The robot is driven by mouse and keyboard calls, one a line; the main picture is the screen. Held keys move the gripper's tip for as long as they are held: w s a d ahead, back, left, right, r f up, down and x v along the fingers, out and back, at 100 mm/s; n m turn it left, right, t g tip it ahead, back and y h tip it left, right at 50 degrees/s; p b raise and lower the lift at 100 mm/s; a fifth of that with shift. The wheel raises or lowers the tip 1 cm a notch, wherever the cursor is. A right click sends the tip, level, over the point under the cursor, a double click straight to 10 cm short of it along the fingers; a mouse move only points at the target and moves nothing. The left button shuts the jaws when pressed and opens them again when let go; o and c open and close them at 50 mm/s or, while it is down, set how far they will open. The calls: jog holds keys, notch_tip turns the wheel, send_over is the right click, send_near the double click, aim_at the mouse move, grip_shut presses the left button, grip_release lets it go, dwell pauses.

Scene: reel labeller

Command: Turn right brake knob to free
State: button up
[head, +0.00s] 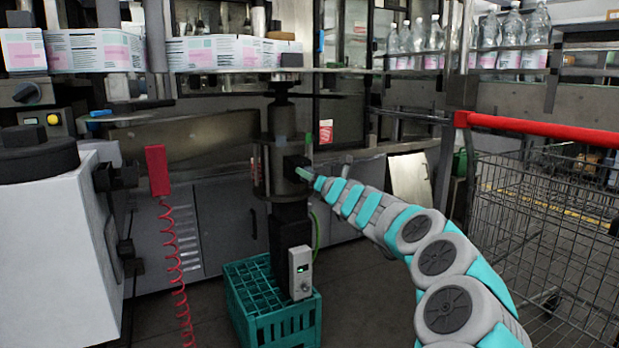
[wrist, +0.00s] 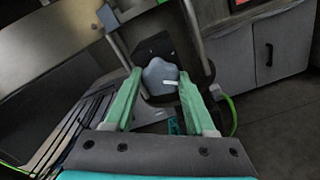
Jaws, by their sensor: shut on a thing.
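The brake knob (wrist: 159,70) is a grey rounded knob with a short white mark on its right side, seen in the wrist view. It sits in front of a dark plate (wrist: 152,46). My gripper (wrist: 160,77) has its green fingers on either side of the knob and is shut on it. In the head view my gripper (head: 306,174) reaches the dark block (head: 294,163) on the right side of the labeller's column. The knob itself is too small and covered there to make out.
A green crate (head: 262,300) stands on the floor below the column, with a grey control box (head: 300,271) just above it. A wire cart with a red handle (head: 545,129) stands at the right. A coiled red cord (head: 174,245) hangs at the left.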

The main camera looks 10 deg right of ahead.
grip_shut()
jog(key=shift+n, duration=0.3)
jog(key=shift+n+b, duration=6.5)
jog(key=shift+n, duration=5.2)
jog(key=o, duration=0.8)
grip_release()
